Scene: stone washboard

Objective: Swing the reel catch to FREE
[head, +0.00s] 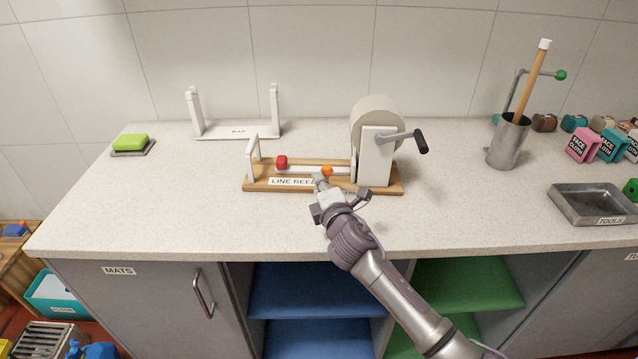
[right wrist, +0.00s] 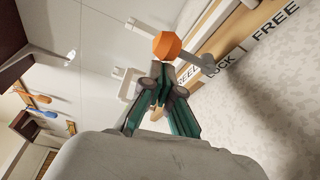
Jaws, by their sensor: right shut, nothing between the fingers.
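The line reel (head: 368,122) has a pale drum, white posts and a black-handled crank (head: 420,141) on a wooden base (head: 258,184). An orange knob (head: 327,171) sits low at the front of the base. In the right wrist view the orange knob (right wrist: 167,45) is on a grey lever (right wrist: 198,61), near the printed word LOCK (right wrist: 220,66); FREE (right wrist: 276,26) is printed further along. My right gripper (head: 321,180) is at the front edge of the base, shut and empty. Its fingertips (right wrist: 161,68) are close to the knob; I cannot tell if they touch. My left gripper is out of view.
A red knob (head: 281,162) sits on the base's pale rail. A white stand (head: 237,131) and green sponge (head: 130,142) are left. A metal cup (head: 508,142) and tools tray (head: 562,207) are right. The speckled counter (head: 160,215) is clear in front.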

